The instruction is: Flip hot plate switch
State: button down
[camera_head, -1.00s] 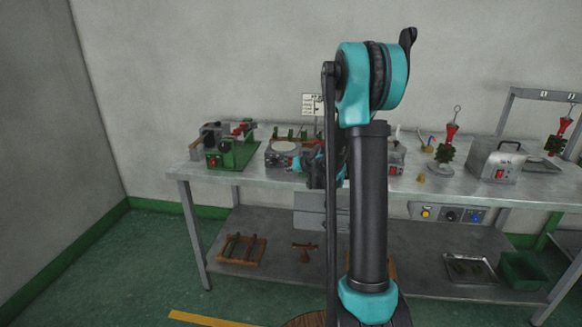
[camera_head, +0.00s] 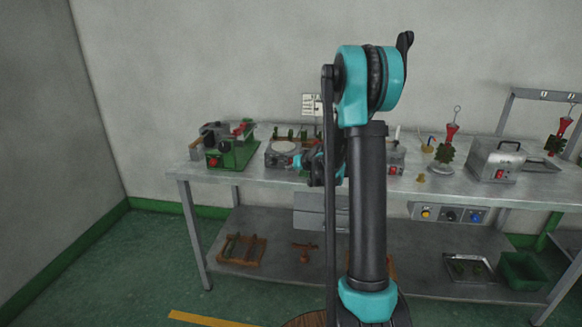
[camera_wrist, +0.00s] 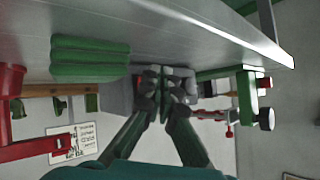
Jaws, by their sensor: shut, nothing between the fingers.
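The hot plate (camera_head: 284,148) is a grey box with a round pale top, on the bench left of my arm. My gripper (camera_head: 300,161) is at its front right side, small and partly merged with my wrist in this view. In the wrist view, which looks upside down, the fingers of my gripper (camera_wrist: 160,82) are closed together and empty. They are in front of a grey box (camera_wrist: 118,96), likely the hot plate. A small red patch shows by the fingertips; I cannot tell whether it is the switch or whether they touch it.
A green and grey machine (camera_head: 232,148) stands left of the hot plate. A grey box with a red switch (camera_head: 396,169) is right of my arm. A grey case (camera_head: 497,162) and a red-and-green wax piece (camera_head: 446,145) stand farther right. The bench's front edge (camera_head: 230,181) is clear.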

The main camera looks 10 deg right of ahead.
dwell(0.8)
jog(key=shift+w+d, duration=0.15)
jog(key=shift+w, duration=0.25)
jog(key=shift+w+d+f, duration=0.1)
jog(key=shift+w, duration=0.15)
dwell(0.5)
jog(key=shift+s, duration=0.15)
jog(key=shift+s+a, duration=0.25)
jog(key=shift+s, duration=0.25)
dwell(0.3)
jog(key=shift+s+a+r, duration=0.15)
jog(key=shift+s+a, duration=0.1)
jog(key=shift+s, duration=0.55)
jog(key=shift+s+a+r, duration=0.1)
jog(key=shift+s+a, duration=0.15)
jog(key=shift+s, duration=0.55)
jog(key=shift+s+a+r, duration=0.15)
jog(key=shift+s+a, duration=0.1)
jog(key=shift+s, duration=0.55)
jog(key=shift+s, duration=0.1)
